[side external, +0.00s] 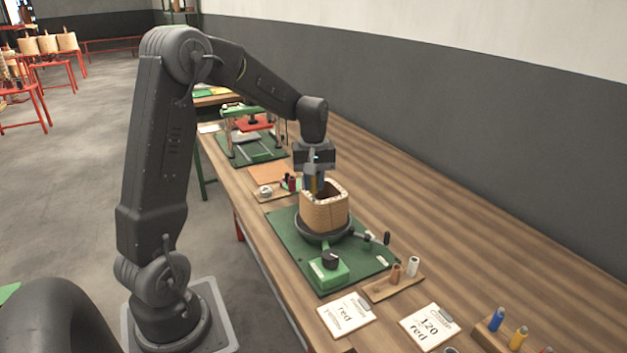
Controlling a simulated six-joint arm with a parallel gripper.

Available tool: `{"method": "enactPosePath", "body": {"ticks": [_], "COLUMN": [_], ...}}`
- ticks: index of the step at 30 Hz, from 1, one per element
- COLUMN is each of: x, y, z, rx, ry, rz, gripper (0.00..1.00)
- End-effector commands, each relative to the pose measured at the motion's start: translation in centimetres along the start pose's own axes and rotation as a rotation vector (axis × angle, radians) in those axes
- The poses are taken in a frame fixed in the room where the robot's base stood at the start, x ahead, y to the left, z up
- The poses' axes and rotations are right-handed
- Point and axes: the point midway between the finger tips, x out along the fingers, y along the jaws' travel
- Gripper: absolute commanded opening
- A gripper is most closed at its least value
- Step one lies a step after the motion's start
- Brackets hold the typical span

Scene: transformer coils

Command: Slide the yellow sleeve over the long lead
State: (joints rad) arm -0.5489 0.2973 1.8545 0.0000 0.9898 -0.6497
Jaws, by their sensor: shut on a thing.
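My gripper (316,188) points down at the rear rim of the tan, square-sided coil (325,215). Its jaws are shut on a small yellow piece (313,185), which looks like the yellow sleeve; little of it shows between the dark fingers. The coil stands upright on a round dark turntable on a green base plate (288,228). White marks line the coil's top rim. The long lead cannot be made out at this size, and the fingers cover part of the rim, so I cannot tell whether sleeve and lead touch.
A green box with a black knob (328,270) sits at the plate's front. A wooden strip (383,290) holds two spools. Two note cards (346,315) lie nearby. A rack of coloured spools (490,338) stands at front right. The table's right side is clear.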

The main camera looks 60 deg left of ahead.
Motion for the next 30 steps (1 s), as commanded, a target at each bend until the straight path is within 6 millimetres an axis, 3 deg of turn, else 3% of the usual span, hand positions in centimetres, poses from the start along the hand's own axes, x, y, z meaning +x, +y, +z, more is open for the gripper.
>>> {"method": "enactPosePath", "body": {"ticks": [25, 26, 30], "x": [1.2, 1.2, 1.2], "y": [0.0, 0.0, 0.0], "z": [0.0, 0.0, 0.0], "rx": [0.000, 0.000, 0.000], "ry": [0.000, 0.000, 0.000], "rz": [0.000, 0.000, 0.000], "gripper": [0.00, 0.24, 0.38]}}
